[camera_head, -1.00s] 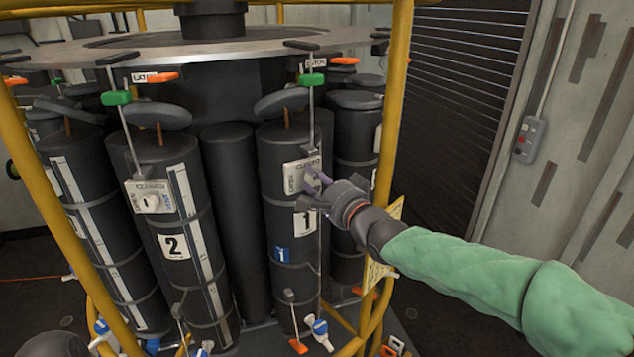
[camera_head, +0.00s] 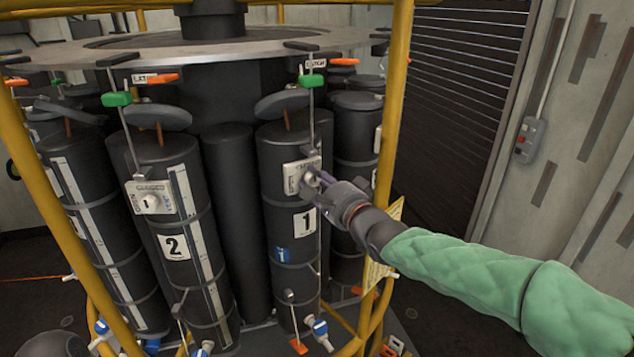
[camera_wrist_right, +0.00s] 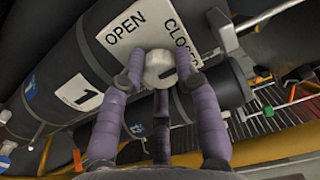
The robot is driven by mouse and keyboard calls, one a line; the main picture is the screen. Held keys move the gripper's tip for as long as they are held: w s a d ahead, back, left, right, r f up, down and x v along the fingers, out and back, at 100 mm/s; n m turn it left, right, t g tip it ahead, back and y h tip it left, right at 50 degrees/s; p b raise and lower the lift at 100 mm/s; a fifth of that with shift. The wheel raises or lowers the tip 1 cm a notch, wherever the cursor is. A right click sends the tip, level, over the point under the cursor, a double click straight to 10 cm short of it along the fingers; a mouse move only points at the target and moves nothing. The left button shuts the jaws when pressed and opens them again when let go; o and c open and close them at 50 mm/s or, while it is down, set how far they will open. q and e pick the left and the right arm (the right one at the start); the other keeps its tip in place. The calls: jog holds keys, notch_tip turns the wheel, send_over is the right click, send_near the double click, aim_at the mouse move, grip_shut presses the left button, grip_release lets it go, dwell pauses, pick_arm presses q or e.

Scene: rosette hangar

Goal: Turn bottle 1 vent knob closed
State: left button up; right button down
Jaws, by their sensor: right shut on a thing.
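Bottle 1 (camera_head: 284,218) is a dark grey cylinder with a white "1" label, right of bottle 2 (camera_head: 178,285). A pale vent plate (camera_head: 292,178) is on its upper front. In the right wrist view the plate (camera_wrist_right: 136,25) reads OPEN and CLOSED, and the round vent knob (camera_wrist_right: 158,72) sits below the words with a dark mark on its face. My right gripper (camera_head: 313,182) reaches in from the right. Its purple fingers (camera_wrist_right: 163,85) are shut around the knob. In the head view the fingers hide the knob. My left gripper is not in view.
Yellow frame posts (camera_head: 392,110) stand right and left of the bottles, the right one close to my right arm. A metal ring (camera_head: 215,44) with green and orange handles is above. A shutter (camera_head: 465,110) and a wall box (camera_head: 529,140) are at the right.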

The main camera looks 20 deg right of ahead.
jog(key=c, duration=1.1)
grip_release()
jog(key=shift+a+f, duration=0.15)
jog(key=shift+f, duration=0.2)
jog(key=shift+o, duration=1)
jog(key=shift+r, duration=0.2)
jog(key=shift+s+d+r, duration=0.1)
jog(key=shift+s+d, duration=0.1)
jog(key=shift+s, duration=0.15)
jog(key=v, duration=1.1)
jog(key=shift+s+a, duration=0.1)
jog(key=shift+s, duration=0.05)
